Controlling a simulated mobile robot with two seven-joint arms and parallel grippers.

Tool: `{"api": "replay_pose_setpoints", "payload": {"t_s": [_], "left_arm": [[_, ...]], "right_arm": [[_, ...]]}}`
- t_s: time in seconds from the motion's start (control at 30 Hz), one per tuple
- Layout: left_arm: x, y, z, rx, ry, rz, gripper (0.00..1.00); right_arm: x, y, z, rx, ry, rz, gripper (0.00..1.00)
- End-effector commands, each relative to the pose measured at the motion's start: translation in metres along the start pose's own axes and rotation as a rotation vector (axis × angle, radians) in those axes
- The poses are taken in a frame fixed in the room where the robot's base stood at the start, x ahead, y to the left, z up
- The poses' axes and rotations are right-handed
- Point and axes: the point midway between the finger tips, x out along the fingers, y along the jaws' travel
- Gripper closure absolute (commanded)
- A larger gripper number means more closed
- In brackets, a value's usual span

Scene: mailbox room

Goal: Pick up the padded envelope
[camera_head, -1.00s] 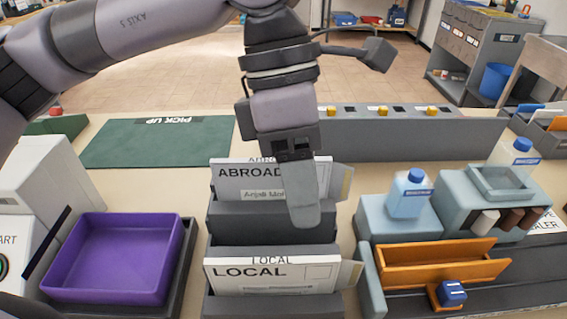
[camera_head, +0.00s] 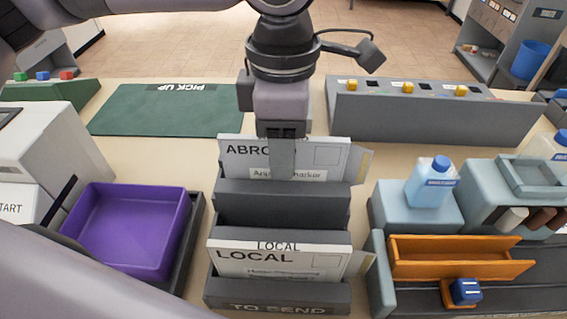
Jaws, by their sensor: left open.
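My left gripper (camera_head: 282,160) hangs down from the top over the rear slot of the letter rack. Its visible finger covers part of the white envelope marked ABROAD (camera_head: 322,154); it is open, and the far finger is hidden. I cannot tell whether it touches the envelope. I cannot tell which piece is the padded envelope. My right gripper is not in view.
The dark rack (camera_head: 285,205) stands between a purple tray (camera_head: 174,240) and an orange tray (camera_head: 455,251). A blue-capped bottle (camera_head: 432,188) stands at right. Behind are a green PICK UP mat (camera_head: 168,115) and a grey box (camera_head: 430,116) with yellow buttons.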

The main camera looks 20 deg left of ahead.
Motion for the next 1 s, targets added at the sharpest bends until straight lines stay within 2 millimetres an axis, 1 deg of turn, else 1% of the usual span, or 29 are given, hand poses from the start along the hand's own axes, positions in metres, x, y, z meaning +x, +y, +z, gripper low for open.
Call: {"api": "replay_pose_setpoints", "payload": {"t_s": [0.13, 0.17, 0.2, 0.27, 0.3, 0.63, 0.77, 0.87, 0.97, 1.0], "left_arm": [[0.000, 0.000, 0.000, 0.000, 0.000, 0.000, 0.57], [0.000, 0.000, 0.000, 0.000, 0.000, 0.000, 0.61], [0.000, 0.000, 0.000, 0.000, 0.000, 0.000, 0.74], [0.000, 0.000, 0.000, 0.000, 0.000, 0.000, 0.93], [0.000, 0.000, 0.000, 0.000, 0.000, -0.001, 1.00], [-0.001, 0.000, 0.000, 0.000, 0.000, 0.000, 1.00], [-0.007, 0.000, 0.000, -0.001, 0.000, 0.001, 1.00], [-0.018, 0.000, 0.001, 0.000, -0.002, 0.001, 1.00], [-0.034, 0.000, 0.001, 0.000, -0.003, 0.002, 1.00], [-0.042, 0.000, 0.001, 0.000, -0.002, 0.002, 1.00]], "right_arm": [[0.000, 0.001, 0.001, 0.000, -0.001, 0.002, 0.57], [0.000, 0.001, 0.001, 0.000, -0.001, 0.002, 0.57], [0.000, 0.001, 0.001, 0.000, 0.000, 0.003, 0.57], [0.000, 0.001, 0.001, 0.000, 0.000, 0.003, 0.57], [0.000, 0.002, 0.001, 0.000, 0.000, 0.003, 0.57], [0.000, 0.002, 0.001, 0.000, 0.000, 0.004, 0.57], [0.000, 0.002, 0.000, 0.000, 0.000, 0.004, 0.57], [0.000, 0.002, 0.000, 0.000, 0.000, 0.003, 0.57], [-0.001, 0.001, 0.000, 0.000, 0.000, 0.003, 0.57], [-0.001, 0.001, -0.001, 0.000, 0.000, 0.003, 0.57]]}}
